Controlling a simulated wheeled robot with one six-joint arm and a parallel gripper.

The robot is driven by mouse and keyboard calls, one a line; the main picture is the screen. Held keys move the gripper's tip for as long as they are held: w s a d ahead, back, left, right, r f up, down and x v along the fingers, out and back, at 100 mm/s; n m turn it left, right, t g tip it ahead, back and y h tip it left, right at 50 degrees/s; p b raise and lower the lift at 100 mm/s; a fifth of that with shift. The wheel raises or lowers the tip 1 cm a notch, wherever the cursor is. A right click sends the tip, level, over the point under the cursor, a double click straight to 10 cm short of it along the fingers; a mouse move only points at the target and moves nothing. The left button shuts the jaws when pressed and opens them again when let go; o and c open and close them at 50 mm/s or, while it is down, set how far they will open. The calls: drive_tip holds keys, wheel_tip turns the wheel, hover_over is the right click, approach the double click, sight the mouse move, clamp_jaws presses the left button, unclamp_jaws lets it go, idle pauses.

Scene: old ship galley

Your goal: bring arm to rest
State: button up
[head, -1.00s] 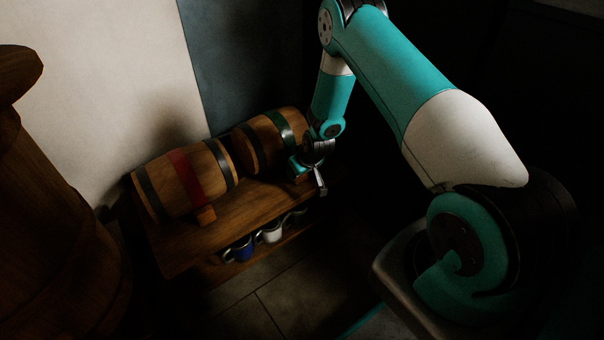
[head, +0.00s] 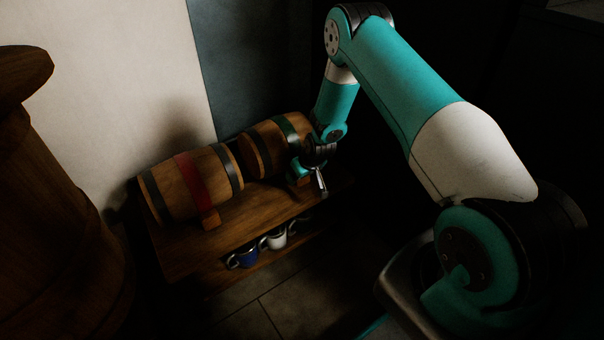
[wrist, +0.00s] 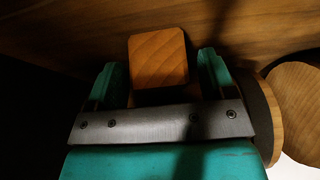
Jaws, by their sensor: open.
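My arm reaches from the right of the head view over to the shelf, bent at the elbow. My gripper (head: 311,180) is at the front of the right barrel (head: 275,145), which has a green band. In the wrist view my gripper (wrist: 160,66) is open, with its two teal fingers apart. A square-ended wooden block (wrist: 158,58) shows between the fingers; whether they touch it I cannot tell. The fingertips are small and dark in the head view.
A red-banded barrel (head: 190,182) lies left on the wooden shelf (head: 250,212). A large dark wooden object (head: 50,210) stands at the left. Tiled floor (head: 290,300) lies in front. The right side is very dark.

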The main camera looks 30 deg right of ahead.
drive_tip(key=shift+p+v, duration=1.05)
drive_tip(key=s+p+v, duration=0.1)
drive_tip(key=p+v, duration=0.5)
drive_tip(key=v, duration=0.1)
drive_tip(key=shift+s+p, duration=0.4)
drive_tip(key=shift+s, duration=0.05)
